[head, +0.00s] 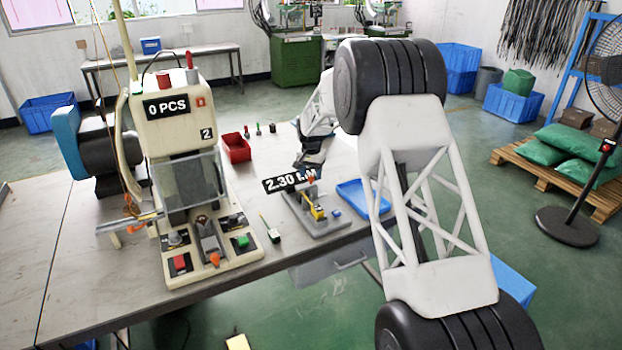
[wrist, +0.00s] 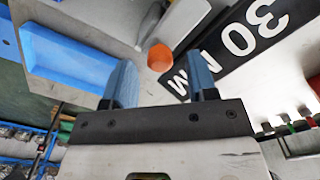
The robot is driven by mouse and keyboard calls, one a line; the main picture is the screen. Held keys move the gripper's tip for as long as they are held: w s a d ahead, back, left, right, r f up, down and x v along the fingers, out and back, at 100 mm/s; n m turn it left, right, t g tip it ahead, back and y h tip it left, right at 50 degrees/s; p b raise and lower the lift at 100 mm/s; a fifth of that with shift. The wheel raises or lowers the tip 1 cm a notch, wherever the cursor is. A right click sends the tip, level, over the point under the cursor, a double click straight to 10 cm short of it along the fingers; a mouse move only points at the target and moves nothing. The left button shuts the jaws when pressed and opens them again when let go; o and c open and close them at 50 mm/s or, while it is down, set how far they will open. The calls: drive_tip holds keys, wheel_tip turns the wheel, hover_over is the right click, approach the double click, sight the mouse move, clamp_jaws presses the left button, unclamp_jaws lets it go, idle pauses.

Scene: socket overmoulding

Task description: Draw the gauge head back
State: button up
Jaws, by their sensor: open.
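The gauge stands on a grey plate (head: 325,221) on the bench, with a yellow block (head: 318,212) and an orange knob (head: 310,180) above it. In the wrist view the orange knob (wrist: 160,58) shows as a hexagon between and just beyond my blue fingertips. My gripper (wrist: 160,70) is open, with clear space on both sides of the knob. Whether the fingers are level with the knob I cannot tell. A black readout (head: 290,180) shows 2.30 MM, partly hidden by the gauge; it also fills the right of the wrist view (wrist: 235,40).
A blue tray (head: 363,198) lies right of the gauge, close to my gripper in the wrist view (wrist: 65,60). The moulding press (head: 180,120), reading 0 PCS, stands left.

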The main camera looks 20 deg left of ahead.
drive_tip(key=shift+f, duration=1.1)
clamp_jaws()
